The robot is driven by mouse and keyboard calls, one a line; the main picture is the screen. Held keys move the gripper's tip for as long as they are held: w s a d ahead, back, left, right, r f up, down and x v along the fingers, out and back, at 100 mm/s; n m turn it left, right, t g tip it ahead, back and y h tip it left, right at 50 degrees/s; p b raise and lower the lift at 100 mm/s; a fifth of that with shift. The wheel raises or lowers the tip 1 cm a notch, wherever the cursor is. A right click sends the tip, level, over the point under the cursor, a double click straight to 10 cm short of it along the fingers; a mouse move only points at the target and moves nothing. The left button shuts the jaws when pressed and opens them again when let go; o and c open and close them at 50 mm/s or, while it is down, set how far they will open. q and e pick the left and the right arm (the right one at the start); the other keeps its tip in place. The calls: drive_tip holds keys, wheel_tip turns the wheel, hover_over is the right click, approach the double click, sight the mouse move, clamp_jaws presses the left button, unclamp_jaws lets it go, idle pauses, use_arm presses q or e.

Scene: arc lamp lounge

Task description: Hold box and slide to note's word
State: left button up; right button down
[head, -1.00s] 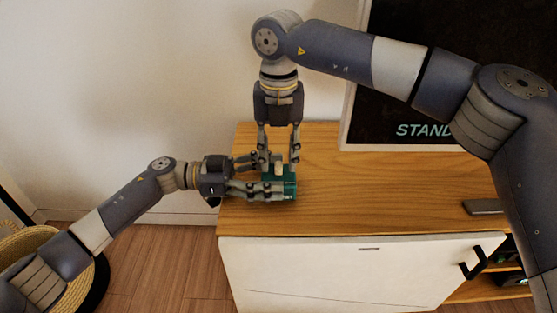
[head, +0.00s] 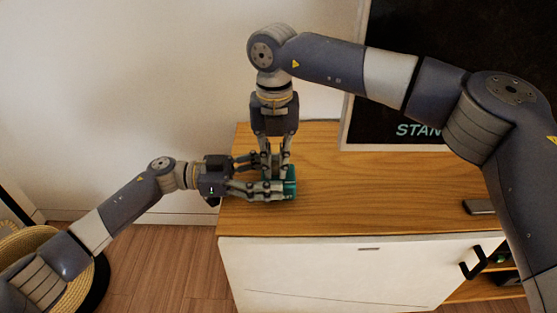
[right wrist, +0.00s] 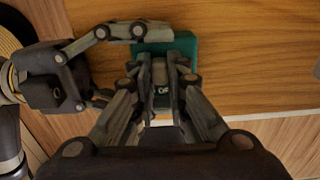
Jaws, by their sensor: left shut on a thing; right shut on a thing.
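A teal box (head: 291,181) lies on the wooden cabinet top (head: 390,195), near its left end. It also shows in the right wrist view (right wrist: 185,45). My left gripper (head: 272,180) reaches in from the left and is shut on the box's sides. My right gripper (head: 275,163) points down from above, its fingers closed on the small pale slide knob on top of the box. The fingers mostly hide the knob. In the right wrist view, the letters "OF" show on a dark patch (right wrist: 163,90) between my right fingers.
A dark panel (head: 440,80) with a pale frame stands behind, partly covered by my right arm; "STAN" is readable on it. A small grey object (head: 482,207) lies at the cabinet's right. A woven basket (head: 75,255) stands on the floor at left. The middle of the top is clear.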

drive_tip(key=shift+a, duration=1.15)
use_arm(q)
drive_tip(key=shift+d, duration=0.1)
drive_tip(key=shift+s, duration=0.1)
use_arm(e)
drive_tip(key=c, duration=1.6)
unclamp_jaws()
drive_tip(key=shift+o, duration=0.2)
drive_tip(key=shift+r, duration=0.25)
wheel_tip(320, 180, up, 12)
drive_tip(key=shift+f, duration=0.2)
